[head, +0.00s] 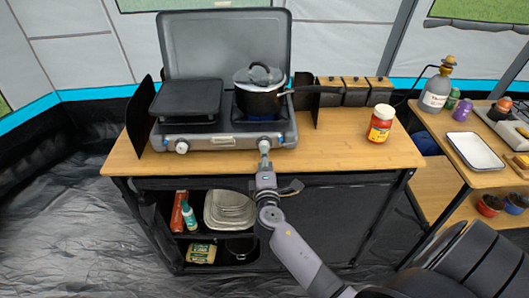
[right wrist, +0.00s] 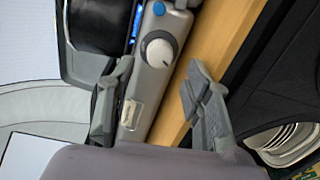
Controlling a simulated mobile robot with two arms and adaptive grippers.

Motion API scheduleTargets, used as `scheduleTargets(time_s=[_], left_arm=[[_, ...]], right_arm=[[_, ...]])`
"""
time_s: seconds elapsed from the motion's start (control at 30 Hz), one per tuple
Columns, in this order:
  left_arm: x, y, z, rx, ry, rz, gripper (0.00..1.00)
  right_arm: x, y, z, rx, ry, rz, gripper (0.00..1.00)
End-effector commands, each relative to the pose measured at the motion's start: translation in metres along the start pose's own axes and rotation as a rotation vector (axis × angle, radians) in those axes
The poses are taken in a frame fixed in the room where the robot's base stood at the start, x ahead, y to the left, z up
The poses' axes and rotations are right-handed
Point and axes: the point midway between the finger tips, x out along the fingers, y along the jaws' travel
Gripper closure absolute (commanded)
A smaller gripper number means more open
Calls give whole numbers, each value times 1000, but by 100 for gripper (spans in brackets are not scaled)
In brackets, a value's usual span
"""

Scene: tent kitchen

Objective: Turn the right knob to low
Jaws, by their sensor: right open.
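The camping stove (head: 222,134) stands on the wooden counter with its lid up. Its right knob (right wrist: 158,50), a white dial in a grey ring, shows in the right wrist view on the front panel. The left knob (head: 182,147) is at the front left. My left gripper is not in view.
A lidded black pot (head: 260,97) sits over a blue flame (head: 258,117), its handle pointing right. A red jar (head: 381,123) stands on the counter (head: 340,148) to the right. A shelf below holds plates (head: 230,211) and packages. A side table with bottles and a tray (head: 475,151) is at right.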

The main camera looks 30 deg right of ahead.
Motion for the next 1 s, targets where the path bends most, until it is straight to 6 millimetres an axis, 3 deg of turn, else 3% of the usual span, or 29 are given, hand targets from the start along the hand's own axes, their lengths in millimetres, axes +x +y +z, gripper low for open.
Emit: scheduleTargets(time_s=[0.1, 0.3, 0.87, 1.0], left_arm=[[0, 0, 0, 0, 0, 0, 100], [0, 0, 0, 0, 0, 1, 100], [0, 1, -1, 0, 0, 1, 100], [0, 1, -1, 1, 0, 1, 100]], right_arm=[[-18, -1, 0, -1, 0, -1, 52], [-31, 2, 0, 1, 0, 3, 52], [-32, 2, 0, 1, 0, 5, 52], [-33, -20, -4, 12, 17, -44, 52]])
